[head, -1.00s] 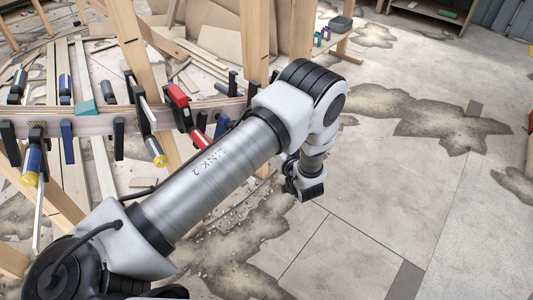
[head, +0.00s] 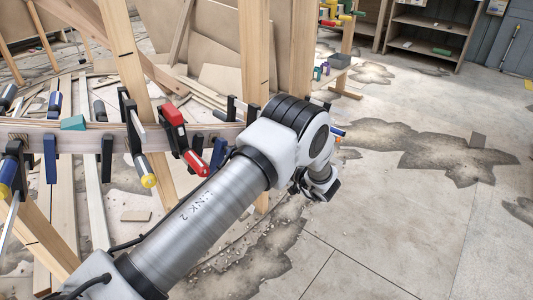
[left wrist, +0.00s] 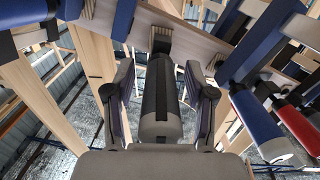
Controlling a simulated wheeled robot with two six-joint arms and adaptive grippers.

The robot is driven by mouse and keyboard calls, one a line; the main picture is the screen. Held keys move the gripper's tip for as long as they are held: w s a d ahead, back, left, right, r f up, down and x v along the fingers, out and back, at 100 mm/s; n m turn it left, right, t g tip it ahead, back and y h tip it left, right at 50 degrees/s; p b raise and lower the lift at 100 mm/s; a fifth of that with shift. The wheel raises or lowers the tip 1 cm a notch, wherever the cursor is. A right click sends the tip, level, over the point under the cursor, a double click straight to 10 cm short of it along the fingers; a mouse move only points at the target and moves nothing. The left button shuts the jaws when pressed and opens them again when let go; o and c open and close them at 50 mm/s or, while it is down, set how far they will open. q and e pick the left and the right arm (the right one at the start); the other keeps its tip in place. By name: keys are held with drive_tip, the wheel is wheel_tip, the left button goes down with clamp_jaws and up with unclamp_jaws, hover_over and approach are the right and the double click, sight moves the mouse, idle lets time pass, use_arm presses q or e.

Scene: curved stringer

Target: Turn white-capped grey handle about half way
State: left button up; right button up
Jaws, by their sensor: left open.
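In the left wrist view a grey handle (left wrist: 161,100) with dark stripes and a pale cap (left wrist: 160,130) points toward me, below the wooden stringer (left wrist: 195,42). My left gripper (left wrist: 160,84) is open, with one finger on each side of the handle. A gap shows on both sides, so the fingers look apart from it. The cap is near the palm. In the head view my left arm covers this handle, and the jaws are hidden behind the wrist. My right gripper is in neither view.
Other clamps crowd the stringer: a red clamp (head: 173,115), a yellow-capped one (head: 146,172) and blue ones. In the left wrist view a blue handle (left wrist: 256,122) and a red handle (left wrist: 300,128) hang to the right. Wooden posts (head: 132,75) stand close by. Floor at right is open.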

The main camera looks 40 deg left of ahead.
use_arm(q)
clamp_jaws()
drive_tip(key=shift+r, duration=0.1)
